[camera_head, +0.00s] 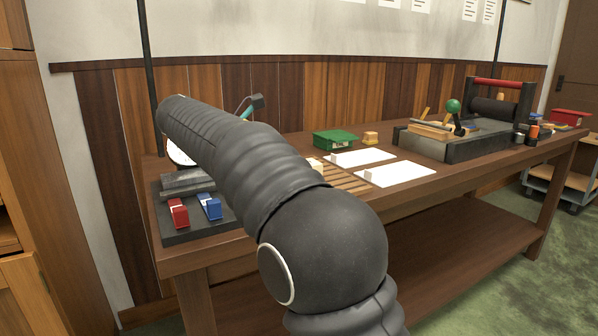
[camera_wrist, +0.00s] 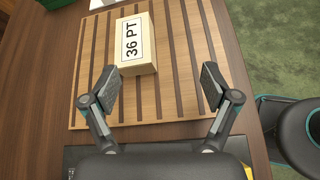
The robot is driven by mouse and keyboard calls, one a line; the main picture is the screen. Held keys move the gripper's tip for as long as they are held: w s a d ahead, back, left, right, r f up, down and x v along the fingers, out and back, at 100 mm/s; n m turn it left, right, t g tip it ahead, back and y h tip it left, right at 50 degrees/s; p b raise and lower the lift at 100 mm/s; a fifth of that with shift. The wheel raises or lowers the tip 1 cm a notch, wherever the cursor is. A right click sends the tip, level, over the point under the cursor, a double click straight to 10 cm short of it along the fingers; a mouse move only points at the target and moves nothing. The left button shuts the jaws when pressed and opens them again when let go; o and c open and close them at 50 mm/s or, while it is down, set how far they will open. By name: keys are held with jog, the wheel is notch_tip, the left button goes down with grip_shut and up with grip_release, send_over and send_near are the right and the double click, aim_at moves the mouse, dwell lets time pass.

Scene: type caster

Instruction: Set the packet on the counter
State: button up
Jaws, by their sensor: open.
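The packet (camera_wrist: 137,48), a pale tan block with a white "36 PT" label, lies on a slatted wooden rack (camera_wrist: 182,100) in the wrist view. In the head view a small part of the packet (camera_head: 317,166) shows beside my arm. My gripper (camera_wrist: 160,87) is open and empty in the wrist view. Its fingers are apart, and the packet lies just ahead of the gap between them, left of centre. My gripper is hidden behind my arm in the head view. The wooden counter (camera_head: 440,180) runs under the rack.
A black tray with a red block (camera_head: 178,213) and a blue block (camera_head: 210,207) is at the left. A press (camera_head: 450,144) stands at the right. Bare wood lies along the front edge.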

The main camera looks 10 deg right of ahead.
jog(key=shift+n+h, duration=0.9)
jog(key=w+a, duration=0.2)
jog(key=a, duration=0.1)
jog(key=w+a, duration=0.1)
jog(key=shift+a+r, duration=0.15)
jog(key=shift+r, duration=0.15)
jog(key=b+x, duration=0.2)
jog(key=x, duration=1.1)
jog(key=shift+w+d+f, duration=0.15)
jog(key=shift+w+d, duration=0.05)
jog(key=shift+d, duration=0.05)
grip_shut()
